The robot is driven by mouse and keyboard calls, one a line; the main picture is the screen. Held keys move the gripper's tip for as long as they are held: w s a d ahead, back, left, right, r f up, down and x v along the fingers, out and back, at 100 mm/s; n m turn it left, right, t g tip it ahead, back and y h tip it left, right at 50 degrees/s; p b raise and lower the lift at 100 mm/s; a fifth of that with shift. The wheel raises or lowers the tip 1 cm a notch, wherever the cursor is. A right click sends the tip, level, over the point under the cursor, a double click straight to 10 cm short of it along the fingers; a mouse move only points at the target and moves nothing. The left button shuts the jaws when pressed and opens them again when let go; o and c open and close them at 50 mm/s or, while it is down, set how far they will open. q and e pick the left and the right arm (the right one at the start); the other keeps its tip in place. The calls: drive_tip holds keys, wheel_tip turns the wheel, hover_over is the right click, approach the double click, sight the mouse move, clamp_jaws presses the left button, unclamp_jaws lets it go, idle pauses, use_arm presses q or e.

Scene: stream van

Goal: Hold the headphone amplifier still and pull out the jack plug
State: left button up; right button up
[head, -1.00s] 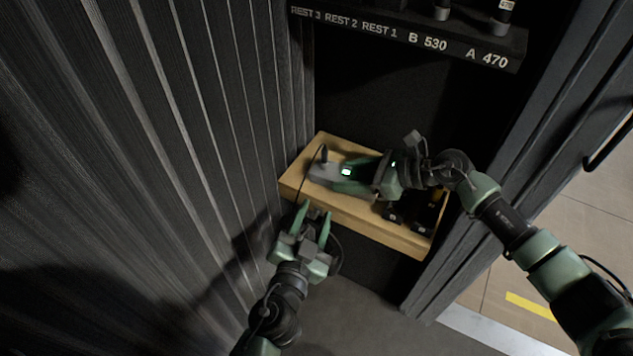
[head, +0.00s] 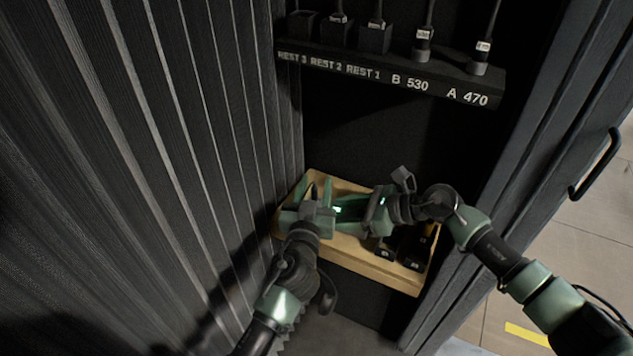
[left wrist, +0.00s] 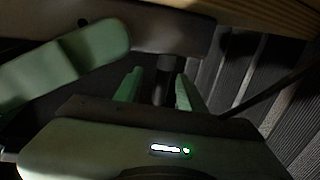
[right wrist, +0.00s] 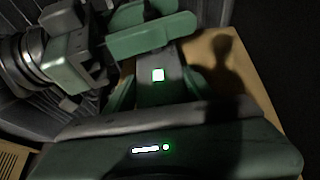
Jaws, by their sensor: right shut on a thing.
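The grey headphone amplifier (right wrist: 150,97), with a lit green display, sits on the wooden shelf (head: 350,251). In the head view its display (head: 338,210) shows between my two grippers. My right gripper (right wrist: 157,88) is shut on the amplifier's sides. My left gripper (left wrist: 158,88) is open at the amplifier's left end. In the left wrist view the dark jack plug (left wrist: 165,72) stands between its two fingers, with a gap on each side. The amplifier's grey body (left wrist: 150,38) is beyond the plug. In the head view my left gripper (head: 312,196) hides the plug.
Several dark items (head: 412,250) lie at the shelf's right end. Above is a black rack (head: 385,78) labelled REST 3, REST 2, REST 1, B 530 and A 470, with several hanging leads. A ribbed dark wall (head: 170,150) runs close on the left; a door frame (head: 510,190) stands right.

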use_arm(q)
drive_tip(key=shift+w, duration=0.75)
clamp_jaws()
drive_tip(key=c, duration=0.8)
unclamp_jaws()
clamp_jaws()
drive_tip(key=shift+r, duration=0.2)
drive_tip(key=shift+r, duration=0.35)
drive_tip(key=shift+r, duration=1.05)
drive_tip(key=shift+r, duration=1.5)
